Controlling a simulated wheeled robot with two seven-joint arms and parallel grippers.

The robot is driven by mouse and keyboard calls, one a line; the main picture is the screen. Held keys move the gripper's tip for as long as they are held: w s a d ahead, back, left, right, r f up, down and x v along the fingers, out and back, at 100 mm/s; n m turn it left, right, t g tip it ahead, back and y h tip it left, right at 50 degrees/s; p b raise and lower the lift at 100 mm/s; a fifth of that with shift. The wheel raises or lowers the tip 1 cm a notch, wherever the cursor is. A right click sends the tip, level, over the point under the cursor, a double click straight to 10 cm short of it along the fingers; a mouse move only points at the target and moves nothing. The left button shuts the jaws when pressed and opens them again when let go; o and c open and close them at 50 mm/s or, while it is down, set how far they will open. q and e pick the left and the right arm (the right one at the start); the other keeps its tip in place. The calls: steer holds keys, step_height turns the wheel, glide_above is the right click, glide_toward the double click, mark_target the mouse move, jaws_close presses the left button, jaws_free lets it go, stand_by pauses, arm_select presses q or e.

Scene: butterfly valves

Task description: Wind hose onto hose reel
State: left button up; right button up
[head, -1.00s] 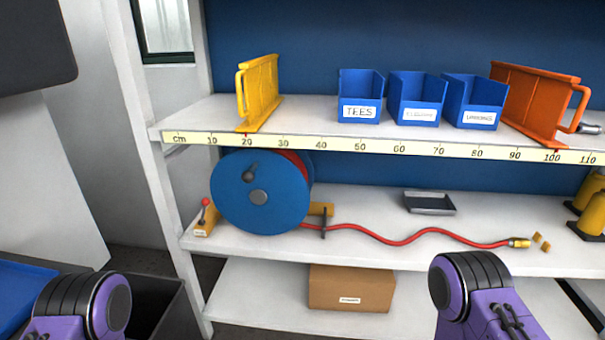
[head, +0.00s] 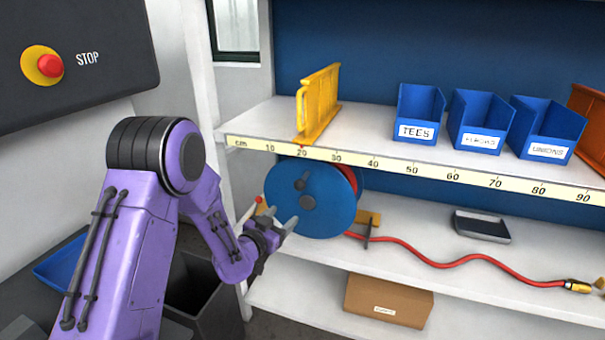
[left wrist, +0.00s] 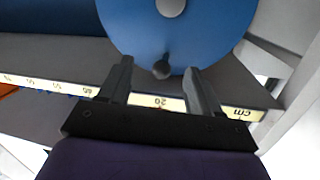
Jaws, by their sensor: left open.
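The blue hose reel (head: 325,205) stands at the left end of the middle shelf, with a dark crank knob (head: 300,184) above its grey hub (head: 308,202). The red hose (head: 440,262) runs from the reel past a dark upright guide (head: 367,233) and lies wavy along the shelf to a brass end (head: 578,287). My left gripper (head: 289,215) is open in front of the reel's face. In the left wrist view the knob (left wrist: 161,69) shows between the spread fingers (left wrist: 158,84), beyond their tips; contact cannot be seen. My right gripper is out of view.
The upper shelf, with a cm scale (head: 400,165) on its edge, overhangs the reel. It carries a yellow rack (head: 318,103) and blue bins (head: 418,112). A grey tray (head: 481,225) lies behind the hose. A cardboard box (head: 388,300) sits below. A shelf post (head: 208,110) stands left.

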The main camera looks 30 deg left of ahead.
arm_select(q)
steer(key=m+t, duration=0.1)
glide_toward(297, 188)
steer(key=w, duration=0.2)
steer(key=shift+h, duration=0.3)
steer(key=w+p, duration=0.1)
steer(key=w, duration=0.5)
steer(key=w+a+p, duration=0.1)
steer(key=w, duration=0.3)
steer(key=shift+p, duration=0.3)
steer(key=shift+c, duration=0.4)
jaws_close()
